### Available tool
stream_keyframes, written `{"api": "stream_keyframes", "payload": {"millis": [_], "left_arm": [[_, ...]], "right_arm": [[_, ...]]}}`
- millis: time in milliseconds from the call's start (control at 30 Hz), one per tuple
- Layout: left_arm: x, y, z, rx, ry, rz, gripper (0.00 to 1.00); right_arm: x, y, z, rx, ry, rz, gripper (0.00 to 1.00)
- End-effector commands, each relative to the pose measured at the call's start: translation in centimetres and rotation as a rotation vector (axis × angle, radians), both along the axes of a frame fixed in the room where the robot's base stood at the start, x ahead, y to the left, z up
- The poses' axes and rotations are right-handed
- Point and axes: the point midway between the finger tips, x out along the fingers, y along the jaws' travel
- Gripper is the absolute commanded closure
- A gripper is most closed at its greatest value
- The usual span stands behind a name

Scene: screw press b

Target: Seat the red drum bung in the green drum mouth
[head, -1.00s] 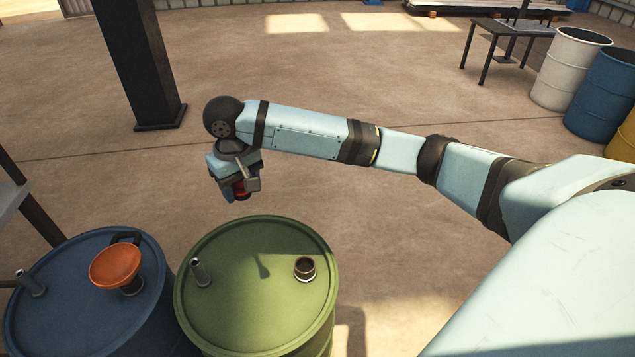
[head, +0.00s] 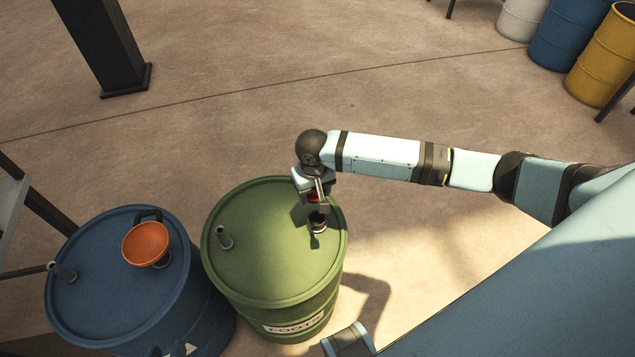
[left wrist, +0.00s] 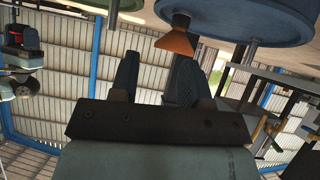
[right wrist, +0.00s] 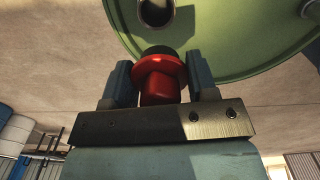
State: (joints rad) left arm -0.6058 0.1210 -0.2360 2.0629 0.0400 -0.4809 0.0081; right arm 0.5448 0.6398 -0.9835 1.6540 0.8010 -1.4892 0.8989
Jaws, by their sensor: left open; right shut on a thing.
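The green drum (head: 270,262) stands upright. Its mouth (head: 317,226) is a short dark-rimmed neck on the right of the lid; its open hole (right wrist: 156,12) shows in the right wrist view. My right gripper (head: 316,200) is shut on the red bung (head: 312,198), just above the mouth. In the right wrist view the red bung (right wrist: 161,82) sits between the fingers, its dark end toward the lid and apart from the hole. My left gripper (left wrist: 154,68) is open and empty in the left wrist view; I cannot make it out clearly in the head view.
A blue drum (head: 115,300) with an orange funnel (head: 146,244) stands left of the green drum. A thin upright pipe (head: 223,237) rises from the green lid. A black post (head: 105,45) and more drums (head: 605,62) stand further back.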

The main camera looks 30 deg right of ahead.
Motion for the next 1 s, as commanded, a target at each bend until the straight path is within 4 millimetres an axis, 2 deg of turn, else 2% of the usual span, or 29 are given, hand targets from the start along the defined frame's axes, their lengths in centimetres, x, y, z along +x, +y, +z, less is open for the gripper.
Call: {"api": "stream_keyframes", "payload": {"millis": [33,133,467,667,700,1000], "left_arm": [[-0.1,0.1,0.6,0.001,0.006,0.002,0.57],[-0.1,0.1,0.4,0.002,0.012,0.005,0.57],[-0.1,0.1,0.3,0.003,0.012,0.004,0.57],[-0.1,0.1,2.3,0.011,0.000,0.000,0.57],[-0.1,0.2,1.4,0.011,-0.007,-0.001,0.57],[-0.4,0.3,0.1,0.012,0.013,-0.002,0.57]], "right_arm": [[-0.7,0.0,-0.1,-0.002,0.003,-0.002,0.72],[-1.2,-0.1,-1.0,-0.002,0.000,-0.005,0.72],[-1.2,-0.1,-1.2,-0.003,-0.001,-0.005,0.72],[-1.3,-0.1,-0.6,-0.002,0.000,-0.006,0.72],[-1.3,-0.1,-1.9,-0.003,0.000,-0.006,0.72],[-1.3,-0.1,-5.2,-0.003,-0.001,-0.006,0.72]]}}
